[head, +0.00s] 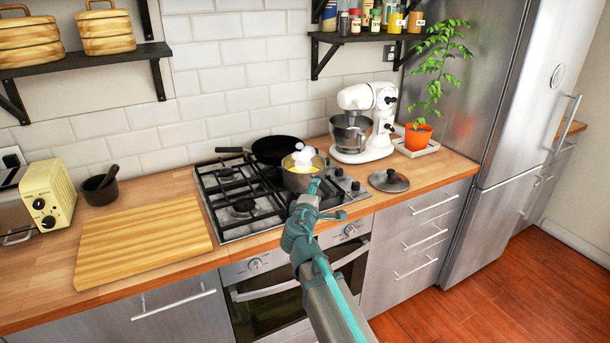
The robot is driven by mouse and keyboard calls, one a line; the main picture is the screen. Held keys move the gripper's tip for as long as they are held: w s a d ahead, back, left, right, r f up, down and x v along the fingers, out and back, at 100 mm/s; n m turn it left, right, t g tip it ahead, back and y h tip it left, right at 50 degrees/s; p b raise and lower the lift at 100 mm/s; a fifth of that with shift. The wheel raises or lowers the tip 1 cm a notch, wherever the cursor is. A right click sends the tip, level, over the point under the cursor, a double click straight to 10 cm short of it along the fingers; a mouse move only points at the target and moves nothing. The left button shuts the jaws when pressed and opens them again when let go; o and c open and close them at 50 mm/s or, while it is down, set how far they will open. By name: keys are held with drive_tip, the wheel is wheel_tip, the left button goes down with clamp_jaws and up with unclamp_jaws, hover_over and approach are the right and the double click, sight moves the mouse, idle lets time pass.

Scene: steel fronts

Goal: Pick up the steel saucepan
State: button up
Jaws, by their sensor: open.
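The steel saucepan (293,182) stands on the right front part of the gas hob (250,219). It holds something yellow, with a white rounded thing (303,156) showing above its rim. My gripper (312,186) is at the near right side of the saucepan, close to its wall, and is open. My gripper and wrist hide part of the saucepan's near side and any handle there. I cannot tell whether the fingers touch it.
A black frying pan (278,150) sits just behind the saucepan. A steel lid (388,181) lies on the counter to the right, before a white stand mixer (366,138). A wooden board (143,243) lies left of the hob.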

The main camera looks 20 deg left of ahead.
drive_tip(key=w, duration=0.1)
drive_tip(key=w+p, duration=0.1)
drive_tip(key=w, duration=0.1)
drive_tip(key=w+p, duration=0.1)
drive_tip(key=w, duration=0.1)
drive_tip(key=shift+w+a+f, duration=0.1)
drive_tip(key=shift+w+a, duration=0.05)
drive_tip(key=shift+a, duration=0.25)
drive_tip(key=shift+w+f, duration=0.1)
drive_tip(key=shift+w, duration=0.1)
clamp_jaws()
